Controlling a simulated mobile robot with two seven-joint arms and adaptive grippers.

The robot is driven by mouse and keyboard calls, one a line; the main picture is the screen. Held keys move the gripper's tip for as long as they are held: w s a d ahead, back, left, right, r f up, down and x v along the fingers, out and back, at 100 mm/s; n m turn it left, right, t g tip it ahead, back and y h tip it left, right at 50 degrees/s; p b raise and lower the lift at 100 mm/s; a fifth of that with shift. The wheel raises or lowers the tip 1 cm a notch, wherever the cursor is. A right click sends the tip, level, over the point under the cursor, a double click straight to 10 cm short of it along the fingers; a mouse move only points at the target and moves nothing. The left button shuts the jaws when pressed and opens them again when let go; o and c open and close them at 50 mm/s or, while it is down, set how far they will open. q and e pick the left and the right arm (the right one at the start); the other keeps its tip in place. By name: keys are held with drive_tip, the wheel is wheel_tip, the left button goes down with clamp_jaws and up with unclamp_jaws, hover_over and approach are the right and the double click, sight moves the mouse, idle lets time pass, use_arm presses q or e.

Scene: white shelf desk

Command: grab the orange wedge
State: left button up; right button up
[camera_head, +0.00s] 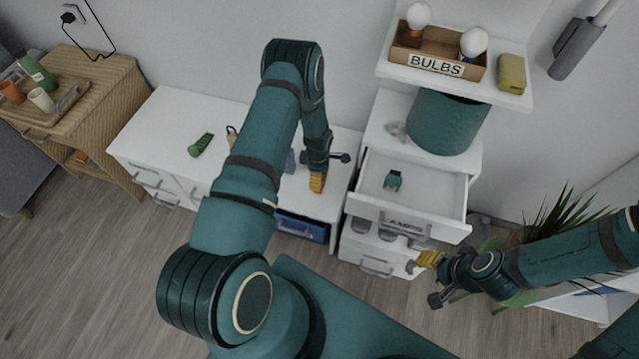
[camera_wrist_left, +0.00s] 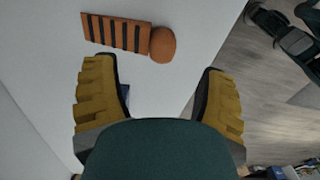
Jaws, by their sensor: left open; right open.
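In the left wrist view, an orange piece with dark cross stripes and a rounded end (camera_wrist_left: 118,35), which looks like the orange wedge, lies on the white desk top (camera_wrist_left: 190,55). My left gripper (camera_wrist_left: 157,70) is open; its yellow fingers are spread, and the piece lies beyond the fingertips, not between them. In the head view, the left gripper (camera_head: 318,180) is over the low white desk; I cannot make out the orange piece there, with my arm covering part of the desk. My right gripper (camera_head: 428,262) is open and empty, in front of the drawers.
A green striped piece (camera_head: 200,145) lies on the left part of the desk. A blue bin (camera_head: 302,228) sits below the desk top. The open drawer (camera_head: 430,195) holds a small teal object (camera_head: 393,180). A teal pot (camera_head: 448,122) stands behind it, under the bulb shelf (camera_head: 510,97).

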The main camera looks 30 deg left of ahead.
use_arm(q)
drive_tip(key=shift+s+f+b, duration=0.2)
drive_tip(key=shift+f+b, duration=0.65)
drive_tip(key=shift+f, duration=2.3)
drive_tip(key=shift+r, duration=0.1)
clamp_jaws()
